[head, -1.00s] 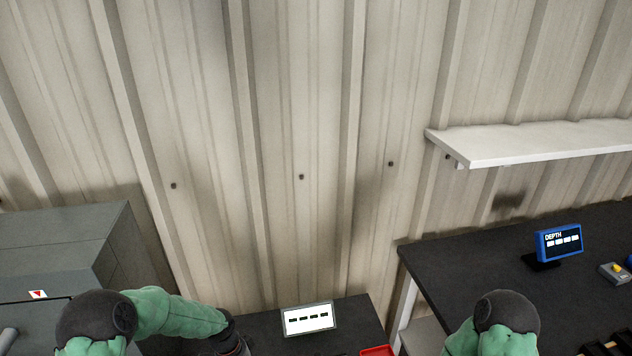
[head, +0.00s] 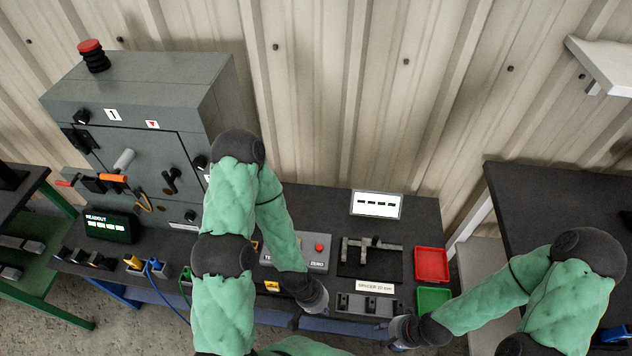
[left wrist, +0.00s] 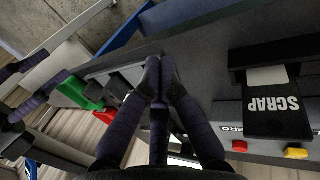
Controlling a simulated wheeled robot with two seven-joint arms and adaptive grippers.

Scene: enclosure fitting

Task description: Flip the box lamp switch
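The grey box (head: 140,110) stands at the left of the bench in the head view, with a red mushroom button (head: 90,48) on top. Its front carries black knobs, handles and an orange-ended lever (head: 113,178). I cannot tell which of these is the lamp switch; part of the box's right side is hidden behind my left arm. My left gripper (head: 316,303) is low over the bench's front edge, right of the box and apart from it. In the left wrist view its fingertips (left wrist: 159,68) are together and empty. My right gripper (head: 396,335) is at the bench's front right, its fingers unclear.
A readout (head: 108,225) and several coloured plugs (head: 133,262) with cables lie before the box. Right of my left arm are a white display (head: 377,204), a black fixture (head: 370,258), a red tray (head: 431,264) and a green tray (head: 433,299). A SCRAP-labelled block (left wrist: 275,105) shows in the left wrist view.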

